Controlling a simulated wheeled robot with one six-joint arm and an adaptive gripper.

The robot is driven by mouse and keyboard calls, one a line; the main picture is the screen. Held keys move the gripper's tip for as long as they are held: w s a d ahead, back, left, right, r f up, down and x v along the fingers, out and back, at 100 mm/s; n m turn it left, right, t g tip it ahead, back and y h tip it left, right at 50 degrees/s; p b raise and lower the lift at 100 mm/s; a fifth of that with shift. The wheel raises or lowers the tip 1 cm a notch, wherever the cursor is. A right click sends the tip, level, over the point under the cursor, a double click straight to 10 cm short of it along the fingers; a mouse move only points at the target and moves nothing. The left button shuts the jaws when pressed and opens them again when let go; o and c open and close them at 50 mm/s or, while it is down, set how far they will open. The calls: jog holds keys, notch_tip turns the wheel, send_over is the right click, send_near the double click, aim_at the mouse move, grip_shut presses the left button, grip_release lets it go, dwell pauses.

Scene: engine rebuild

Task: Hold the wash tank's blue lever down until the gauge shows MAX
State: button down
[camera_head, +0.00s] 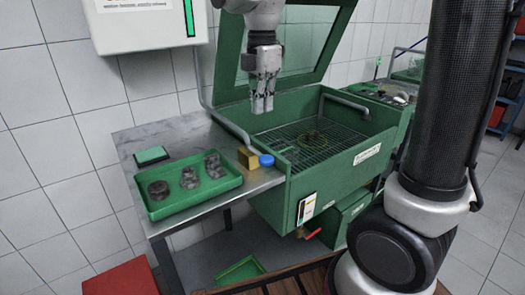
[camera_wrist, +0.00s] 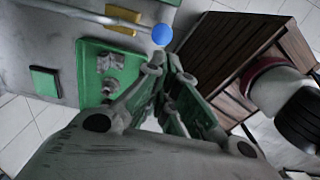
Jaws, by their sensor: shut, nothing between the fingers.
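The green wash tank (camera_head: 338,165) stands open, its lid tilted up behind a mesh grate. The lever's round blue knob (camera_head: 266,160) is at the tank's left front corner, beside a yellow block. The knob also shows in the wrist view (camera_wrist: 162,34), just beyond my fingertips, at the end of a grey bar. A small white gauge plate (camera_head: 306,208) is on the tank's front; its reading is too small to tell. My gripper (camera_head: 262,108) is shut and empty, pointing down above the tank's left side, apart from the knob.
A metal table (camera_head: 175,131) stands left of the tank. It holds a green tray (camera_head: 160,213) with 3 grey parts, a green pad (camera_head: 151,155) and the yellow block (camera_head: 247,158). A white wall box (camera_head: 145,30) has a green bar. A red valve handle (camera_head: 312,234) sticks out below the tank.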

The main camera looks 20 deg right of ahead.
aim_at(264, 161)
notch_tip(264, 161, down, 14)
dwell(0.8)
jog(key=f, duration=0.3)
jog(key=shift+s+d+f, duration=0.1)
jog(key=shift+s+d, duration=0.05)
jog(key=shift+s, duration=0.2)
dwell(5.9)
